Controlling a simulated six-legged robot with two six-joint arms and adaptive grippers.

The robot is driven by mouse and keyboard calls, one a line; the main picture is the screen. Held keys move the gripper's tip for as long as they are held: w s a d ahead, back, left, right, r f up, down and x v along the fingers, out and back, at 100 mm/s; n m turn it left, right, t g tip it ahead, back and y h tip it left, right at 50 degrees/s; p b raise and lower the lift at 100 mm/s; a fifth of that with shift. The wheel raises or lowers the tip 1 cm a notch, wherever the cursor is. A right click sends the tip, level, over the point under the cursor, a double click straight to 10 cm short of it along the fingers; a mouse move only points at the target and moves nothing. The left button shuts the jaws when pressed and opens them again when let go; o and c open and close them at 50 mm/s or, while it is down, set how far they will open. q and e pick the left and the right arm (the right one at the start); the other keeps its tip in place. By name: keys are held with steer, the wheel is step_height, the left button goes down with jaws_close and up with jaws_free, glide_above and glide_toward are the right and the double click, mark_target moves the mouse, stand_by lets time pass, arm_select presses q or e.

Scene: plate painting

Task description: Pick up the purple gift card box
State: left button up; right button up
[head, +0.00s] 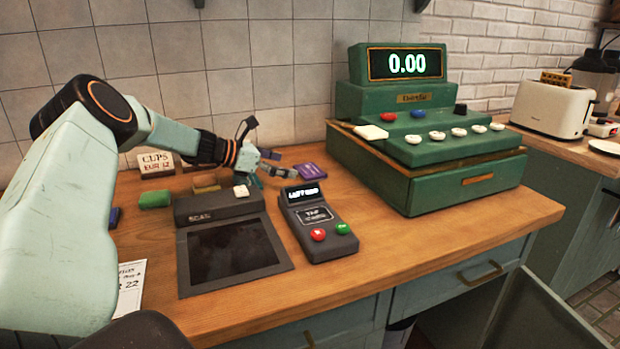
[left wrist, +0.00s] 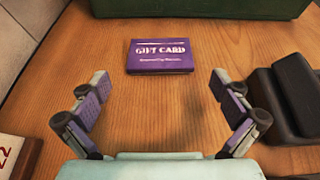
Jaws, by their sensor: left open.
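The purple gift card box (head: 310,171) lies flat on the wooden counter, behind the card terminal in the head view. In the left wrist view the purple gift card box (left wrist: 160,56) shows whole, with "GIFT CARD" printed on top, ahead of the fingers and centred between them. My left gripper (head: 268,165) reaches in from the left, just left of the box. In the left wrist view my left gripper (left wrist: 165,94) is open, its fingers wide apart and empty, not touching the box. My right gripper is not in view.
A card terminal (head: 318,222) and a black-screened device (head: 232,250) stand in front. A green cash register (head: 440,150) stands to the right. A cups price sign (head: 156,164) and a green block (head: 155,199) are on the left. Bare wood surrounds the box.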

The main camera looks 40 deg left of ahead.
mark_target(308, 170)
arm_select(q)
steer(key=b+x, duration=0.2)
steer(key=x, duration=0.3)
steer(key=shift+s+f+b, duration=0.1)
steer(key=shift+b, duration=0.2)
steer(key=shift+w+d, duration=0.15)
steer(key=shift+w, duration=0.1)
steer(key=shift+s, duration=0.15)
steer(key=shift+c, duration=0.3)
steer(key=c, duration=0.5)
steer(key=shift+c, duration=1.2)
